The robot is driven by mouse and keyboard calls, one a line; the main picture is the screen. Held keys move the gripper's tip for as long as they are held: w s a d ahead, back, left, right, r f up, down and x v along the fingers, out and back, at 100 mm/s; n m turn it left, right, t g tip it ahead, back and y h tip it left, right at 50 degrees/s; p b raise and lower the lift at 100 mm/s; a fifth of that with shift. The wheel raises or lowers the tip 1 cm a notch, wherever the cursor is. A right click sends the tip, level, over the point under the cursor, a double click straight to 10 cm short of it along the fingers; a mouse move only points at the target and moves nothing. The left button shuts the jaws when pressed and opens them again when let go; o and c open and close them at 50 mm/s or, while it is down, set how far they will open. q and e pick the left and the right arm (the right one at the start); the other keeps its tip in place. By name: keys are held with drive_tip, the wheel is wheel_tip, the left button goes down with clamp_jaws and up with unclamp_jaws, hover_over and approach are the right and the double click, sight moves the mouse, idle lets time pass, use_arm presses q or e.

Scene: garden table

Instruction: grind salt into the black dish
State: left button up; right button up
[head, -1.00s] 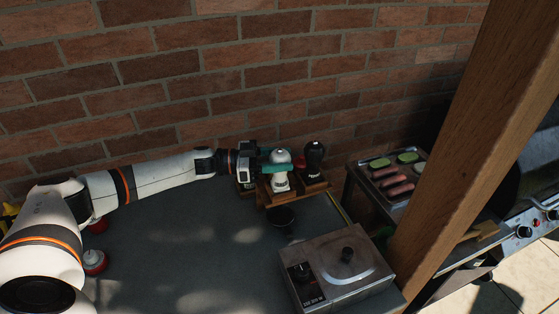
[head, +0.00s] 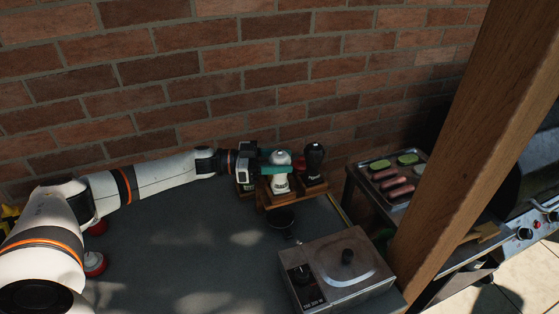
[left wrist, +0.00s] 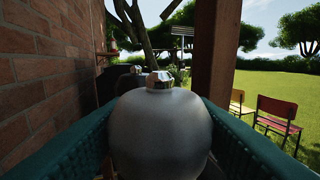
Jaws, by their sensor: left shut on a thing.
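The salt mill (head: 280,184), white with a rounded head, is at the wooden stand by the brick wall in the head view. My left gripper (head: 277,163) is shut on its head, with green fingers on either side. In the left wrist view the pale round head (left wrist: 162,135) with a metal knob fills the space between the fingers. I cannot tell whether the mill's foot touches the stand. The black dish (head: 281,219) is on the table just in front of the stand, partly hidden. My right gripper is not in view.
A black mill (head: 314,160) stands right of the white one on the wooden stand (head: 292,200). A metal appliance (head: 340,270) is at the table's front right. A tray of food (head: 400,178) lies beyond, near a wooden post (head: 465,130). The table's middle (head: 190,250) is clear.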

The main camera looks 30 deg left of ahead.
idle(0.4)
use_arm(q)
drive_tip(key=o, duration=1)
drive_tip(key=shift+c, duration=0.2)
drive_tip(key=shift+s+a+f, duration=0.1)
drive_tip(key=shift+s+a, duration=0.1)
drive_tip(key=shift+a, duration=0.15)
drive_tip(key=b+v, duration=0.4)
drive_tip(key=v, duration=0.7)
